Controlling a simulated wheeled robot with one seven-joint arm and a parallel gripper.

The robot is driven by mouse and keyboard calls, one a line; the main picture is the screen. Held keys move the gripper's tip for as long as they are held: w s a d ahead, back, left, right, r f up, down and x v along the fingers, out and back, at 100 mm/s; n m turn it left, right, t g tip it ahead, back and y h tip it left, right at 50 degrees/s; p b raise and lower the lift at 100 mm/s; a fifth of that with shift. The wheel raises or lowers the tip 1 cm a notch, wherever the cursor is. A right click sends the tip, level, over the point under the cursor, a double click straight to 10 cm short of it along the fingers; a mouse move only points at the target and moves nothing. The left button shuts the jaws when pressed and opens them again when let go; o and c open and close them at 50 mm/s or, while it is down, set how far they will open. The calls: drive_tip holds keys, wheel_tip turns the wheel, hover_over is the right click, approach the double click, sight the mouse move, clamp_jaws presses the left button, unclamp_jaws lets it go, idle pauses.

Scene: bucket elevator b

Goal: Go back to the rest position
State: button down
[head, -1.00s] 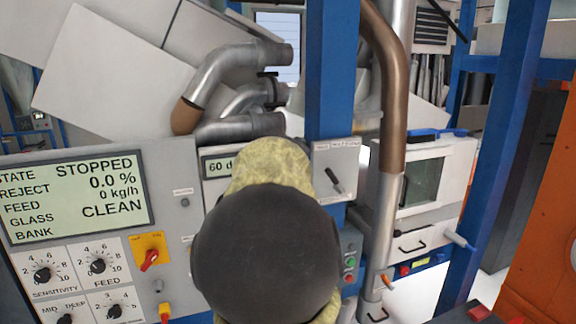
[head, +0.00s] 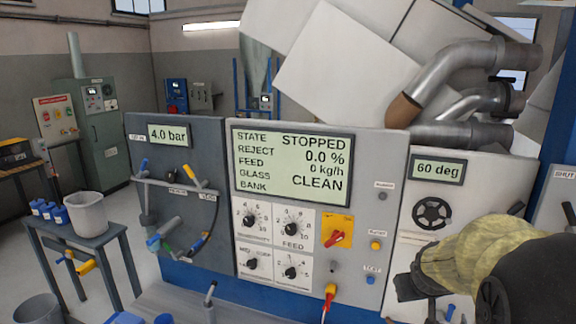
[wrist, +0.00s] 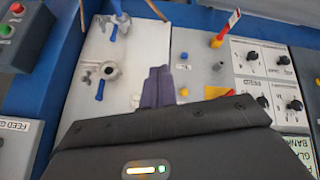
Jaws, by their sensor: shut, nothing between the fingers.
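My gripper (wrist: 160,72) shows in the wrist view as two dark fingers pressed together, with nothing between them. It is in front of a pale panel with blue-handled valves (wrist: 112,70) and the control panel with knobs (wrist: 262,75); no contact is visible. In the head view my arm, in a yellowish cover with a dark round joint, fills the lower right. It overlaps the panel with the 60 deg display (head: 438,170). I cannot make out the fingers clearly there.
The sorter panel (head: 372,150) reads STOPPED, 0.0 % and CLEAN. A grey panel reading 4.0 bar (head: 150,160) stands left of it. A small table (head: 75,238) holds a grey bucket (head: 80,212) and blue containers. Clear floor shows at far left.

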drive_tip(key=s+a+f+g+y+b, duration=0.2)
drive_tip(key=s+a+f+g, duration=0.2)
drive_tip(key=s+a+f, duration=0.8)
drive_tip(key=shift+s+a+f+y, duration=0.2)
drive_tip(key=shift+s+a+y, duration=0.1)
drive_tip(key=shift+s+a, duration=0.4)
drive_tip(key=shift+w, duration=0.1)
